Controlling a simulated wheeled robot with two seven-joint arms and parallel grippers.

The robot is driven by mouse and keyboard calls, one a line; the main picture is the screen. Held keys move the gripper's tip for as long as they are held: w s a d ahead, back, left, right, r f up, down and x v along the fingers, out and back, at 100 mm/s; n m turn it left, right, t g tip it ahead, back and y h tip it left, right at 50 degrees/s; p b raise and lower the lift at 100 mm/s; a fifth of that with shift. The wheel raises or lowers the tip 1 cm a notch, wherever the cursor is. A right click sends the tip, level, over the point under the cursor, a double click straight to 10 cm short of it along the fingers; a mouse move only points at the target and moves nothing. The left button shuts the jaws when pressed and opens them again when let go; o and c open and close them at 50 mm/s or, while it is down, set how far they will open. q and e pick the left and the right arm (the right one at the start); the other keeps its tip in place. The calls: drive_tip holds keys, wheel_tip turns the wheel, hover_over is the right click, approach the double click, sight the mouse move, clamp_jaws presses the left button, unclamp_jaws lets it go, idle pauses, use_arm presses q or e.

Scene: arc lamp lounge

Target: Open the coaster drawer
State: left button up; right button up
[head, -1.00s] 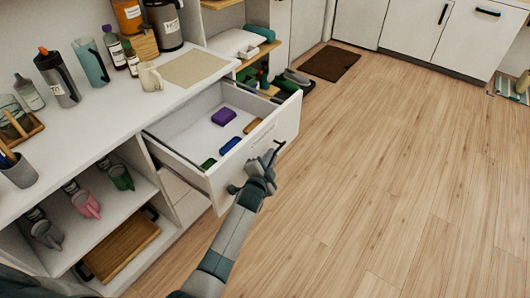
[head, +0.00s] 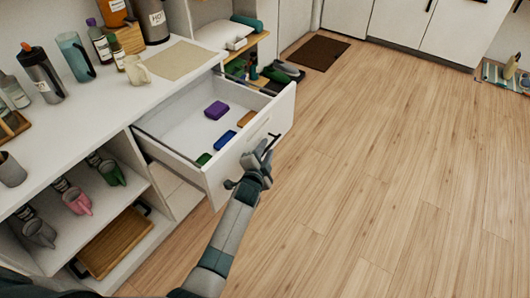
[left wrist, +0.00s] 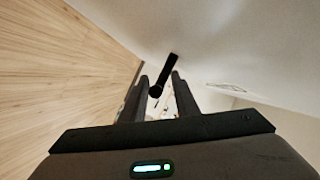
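The coaster drawer (head: 178,157) stands pulled well out of the white cabinet. Purple (head: 216,110), blue (head: 224,139), orange (head: 246,118) and green (head: 204,159) pieces lie on its floor. My left gripper (head: 257,164) is at the dark bar handle (head: 271,146) on the drawer front. In the left wrist view the handle (left wrist: 165,75) lies between the two fingers of the left gripper (left wrist: 160,84). The fingers stand apart with a gap beside the bar, so the gripper looks open around it. My right gripper is out of view.
The counter (head: 113,104) above holds bottles, a tumbler, a cream mug (head: 136,70) and a beige mat (head: 178,60). Mugs and a wooden tray (head: 116,243) sit on the shelves below left. The wooden floor (head: 385,185) to the right is clear.

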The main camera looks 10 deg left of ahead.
use_arm(q)
drive_tip(key=v, duration=1.7)
drive_tip(key=shift+s, duration=0.2)
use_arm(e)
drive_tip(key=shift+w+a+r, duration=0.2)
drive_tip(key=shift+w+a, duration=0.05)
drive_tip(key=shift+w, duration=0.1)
use_arm(q)
drive_tip(key=shift+r, duration=0.1)
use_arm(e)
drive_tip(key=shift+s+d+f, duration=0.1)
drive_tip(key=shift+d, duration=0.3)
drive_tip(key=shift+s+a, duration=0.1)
